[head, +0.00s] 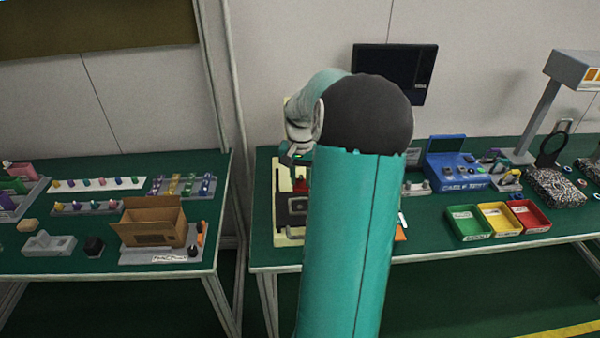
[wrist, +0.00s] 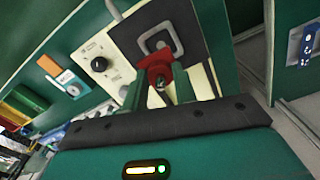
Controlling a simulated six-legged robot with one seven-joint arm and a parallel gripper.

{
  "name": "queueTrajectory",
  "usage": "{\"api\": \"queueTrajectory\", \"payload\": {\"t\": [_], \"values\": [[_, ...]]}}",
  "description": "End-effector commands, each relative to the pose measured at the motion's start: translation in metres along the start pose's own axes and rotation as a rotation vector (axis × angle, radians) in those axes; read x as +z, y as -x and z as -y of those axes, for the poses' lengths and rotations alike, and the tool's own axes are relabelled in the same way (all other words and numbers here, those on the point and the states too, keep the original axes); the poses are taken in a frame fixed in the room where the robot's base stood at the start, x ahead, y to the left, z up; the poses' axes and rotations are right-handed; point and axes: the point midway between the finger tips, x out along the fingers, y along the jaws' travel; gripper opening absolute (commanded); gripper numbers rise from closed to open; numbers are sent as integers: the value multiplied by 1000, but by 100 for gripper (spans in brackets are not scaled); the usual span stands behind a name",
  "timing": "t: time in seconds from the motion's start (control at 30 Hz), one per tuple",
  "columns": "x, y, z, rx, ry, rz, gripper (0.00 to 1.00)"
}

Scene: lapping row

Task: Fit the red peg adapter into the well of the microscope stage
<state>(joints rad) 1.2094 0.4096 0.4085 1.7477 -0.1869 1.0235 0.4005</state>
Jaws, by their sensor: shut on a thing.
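In the wrist view my gripper (wrist: 160,82) is shut on the red peg adapter (wrist: 155,62), which sits between its two green fingers. Just beyond the adapter is a dark plate of the microscope stage (wrist: 194,55) with a light grey, square-cornered ring (wrist: 160,38) on it. The adapter overlaps the near side of this ring in the picture. I cannot tell whether it touches the ring, and the adapter's underside is hidden.
Beside the stage in the wrist view is a cream panel with a black knob (wrist: 99,64). In the head view, green, yellow and red bins (head: 536,216) and a blue box (head: 458,177) stand right of my arm. A cardboard box (head: 152,218) stands on the left table.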

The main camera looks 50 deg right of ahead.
Motion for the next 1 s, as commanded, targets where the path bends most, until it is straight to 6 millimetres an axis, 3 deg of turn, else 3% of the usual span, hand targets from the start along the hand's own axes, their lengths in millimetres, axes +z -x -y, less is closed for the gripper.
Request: {"api": "queueTrajectory", "payload": {"t": [0.47,1.0], "values": [[8,0,-1,0,32,0,0],[6,-46,-1,-1,30,2,0]]}}
